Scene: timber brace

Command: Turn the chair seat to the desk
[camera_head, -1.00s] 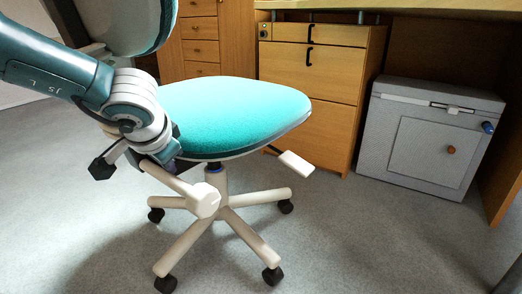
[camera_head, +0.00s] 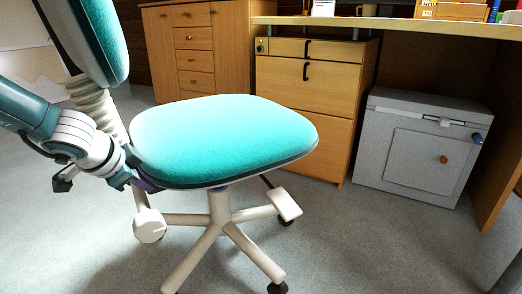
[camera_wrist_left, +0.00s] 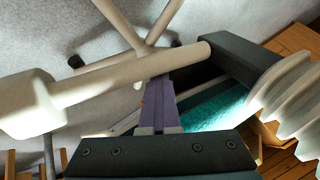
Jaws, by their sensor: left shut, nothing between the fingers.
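The chair has a teal seat (camera_head: 225,140) on a cream star base. Its backrest (camera_head: 95,35) stands at the upper left of the head view, and the seat's rounded front points right. The wooden desk (camera_head: 400,27) is behind, at the upper right. My left gripper (camera_head: 147,186) is at the seat's left rear edge, low beside the backrest support; its tips are partly hidden there. In the left wrist view the purple fingers (camera_wrist_left: 158,105) are together and empty, close to a cream bar (camera_wrist_left: 130,76) under the chair. I cannot tell whether they touch it. My right gripper is out of view.
A wooden drawer unit (camera_head: 305,110) stands under the desk, with a grey box (camera_head: 415,150) to its right. A wooden cabinet (camera_head: 195,50) is behind the seat. A lever with a cream paddle (camera_head: 285,204) sticks out under the seat. The carpet at the lower right is clear.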

